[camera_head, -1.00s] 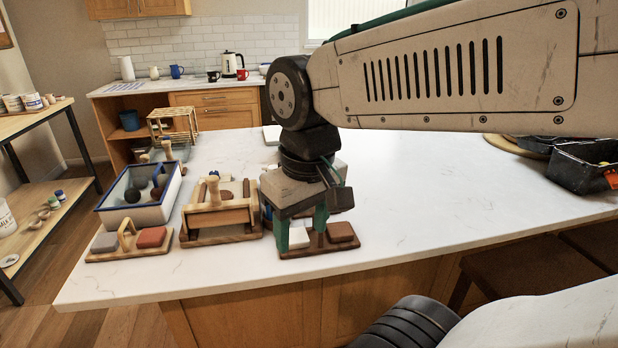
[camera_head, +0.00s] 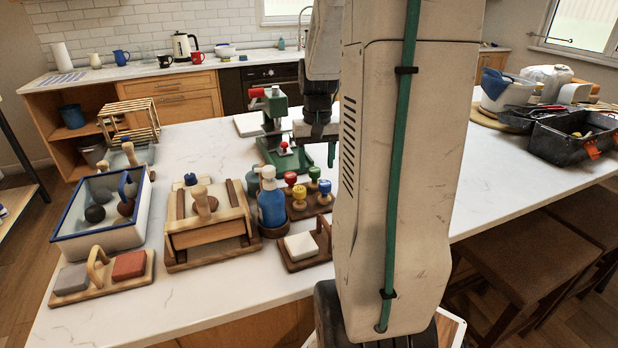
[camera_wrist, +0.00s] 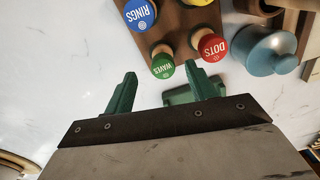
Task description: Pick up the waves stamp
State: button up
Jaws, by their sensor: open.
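The waves stamp (camera_wrist: 163,66) has a green round top lettered WAVES. In the wrist view it lies in line with the gap between my fingertips; I cannot tell how far below them. In the head view its green knob (camera_head: 314,173) is at the back right of a brown stamp rack (camera_head: 310,206). My gripper (camera_wrist: 161,72) is open and empty, with two green fingers. In the head view it hangs behind the rack, partly hidden by my arm. The red DOTS stamp (camera_wrist: 211,47), the blue RINGS stamp (camera_wrist: 139,14) and a yellow-topped stamp (camera_head: 299,192) share the rack.
A blue bottle (camera_head: 271,203) stands left of the rack. A green press (camera_head: 283,150) stands behind it. A wooden holder with a white block (camera_head: 300,246) is in front. A wooden press frame (camera_head: 208,238) and a blue-rimmed tray (camera_head: 110,246) are farther left. The counter's right middle is clear.

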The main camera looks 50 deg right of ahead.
aim_at(315, 169)
jog(key=f, duration=0.5)
jog(key=shift+w+a, duration=0.15)
jog(key=shift+w, duration=0.05)
jog(key=c, duration=1.1)
